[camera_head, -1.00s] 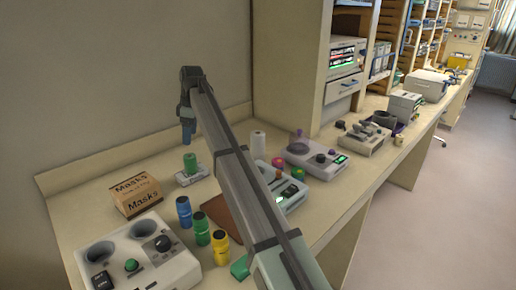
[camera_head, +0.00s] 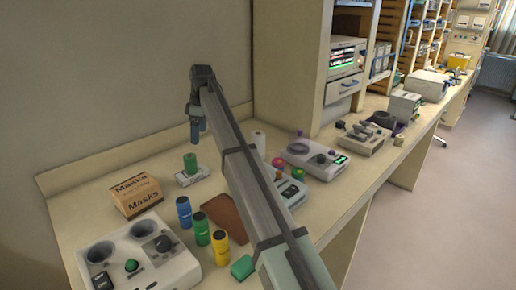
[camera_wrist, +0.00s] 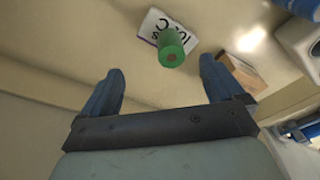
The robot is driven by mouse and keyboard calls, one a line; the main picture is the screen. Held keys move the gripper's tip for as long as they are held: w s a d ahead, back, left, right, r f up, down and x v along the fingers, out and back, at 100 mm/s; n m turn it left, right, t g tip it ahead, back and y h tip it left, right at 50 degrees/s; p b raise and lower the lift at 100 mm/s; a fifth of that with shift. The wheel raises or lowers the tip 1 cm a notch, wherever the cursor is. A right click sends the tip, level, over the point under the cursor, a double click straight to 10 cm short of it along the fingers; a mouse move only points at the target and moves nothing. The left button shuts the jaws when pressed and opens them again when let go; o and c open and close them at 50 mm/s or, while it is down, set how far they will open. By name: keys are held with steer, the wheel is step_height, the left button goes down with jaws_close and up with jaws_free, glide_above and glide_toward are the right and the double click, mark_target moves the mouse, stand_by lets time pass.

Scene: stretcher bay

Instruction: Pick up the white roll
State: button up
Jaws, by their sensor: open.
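The white roll (camera_head: 259,141) stands upright on the bench, just right of my arm in the head view, its lower part hidden by the arm. I cannot make it out in the wrist view. My gripper (camera_head: 197,132) is up and to the left of the roll in the picture, held above the bench and apart from it. In the wrist view my gripper (camera_wrist: 160,76) is open, with two blue fingers spread and nothing between them.
A green cylinder (camera_head: 190,163) rests on a small white box (camera_head: 192,177) below my gripper. A Masks carton (camera_head: 137,195), blue (camera_head: 184,211), green (camera_head: 201,229) and yellow (camera_head: 220,247) bottles and several devices crowd the bench. A shelf cabinet (camera_head: 318,75) rises behind right.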

mark_target(259, 134)
steer(key=w+d+r+m+t+h, duration=0.15)
steer(key=w+d+m, duration=0.25)
steer(key=d+m, duration=0.6)
steer(key=w+d+m+t, duration=0.35)
steer(key=d+m, duration=0.35)
steer(key=d, duration=0.5)
steer(key=shift+g, duration=0.3)
steer(key=x, duration=0.8)
steer(key=shift+w+a, duration=0.2)
steer(key=shift+w, duration=0.15)
steer(key=shift+x, duration=2.75)
steer(key=shift+w+a, duration=0.1)
steer(key=shift+a, duration=0.05)
steer(key=shift+c, duration=0.2)
steer(key=shift+r, duration=0.1)
steer(key=c, duration=1.2)
